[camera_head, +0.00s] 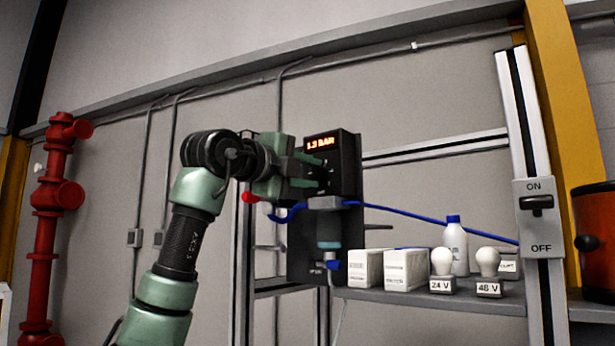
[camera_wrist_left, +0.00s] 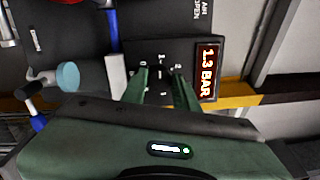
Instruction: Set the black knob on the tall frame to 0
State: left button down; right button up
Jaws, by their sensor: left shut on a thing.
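The black panel (camera_head: 347,168) on the tall frame (camera_head: 243,285) carries a red lit display (camera_head: 320,143) reading 1.3 BAR, which also shows in the left wrist view (camera_wrist_left: 208,72). White scale marks and small numbers surround the knob's place on the panel face. My left gripper (camera_head: 312,176) reaches the panel just below the display, and in the left wrist view its two green fingers (camera_wrist_left: 162,78) close around the spot inside the scale. It is shut on the black knob, which blends into the dark panel and is mostly hidden. The knob's exact setting cannot be read. My right gripper is out of view.
A blue hose (camera_head: 425,214) runs right from the unit under the knob panel. A shelf (camera_head: 440,299) to the right holds white boxes (camera_head: 405,268), a white bottle (camera_head: 455,248) and bulbs. An ON/OFF switch (camera_head: 537,205) is on the right post. Red pipes (camera_head: 50,230) stand far left.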

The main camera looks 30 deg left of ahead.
pick_arm(q)
jog(key=n+b, duration=0.1)
jog(key=n, duration=0.3)
jog(key=shift+s+r+n, duration=0.1)
jog(key=shift+r+n, duration=0.05)
jog(key=shift+n, duration=0.25)
jog(key=shift+n+y+b, duration=0.3)
jog(key=shift+n+b, duration=0.1)
jog(key=shift+n, duration=2)
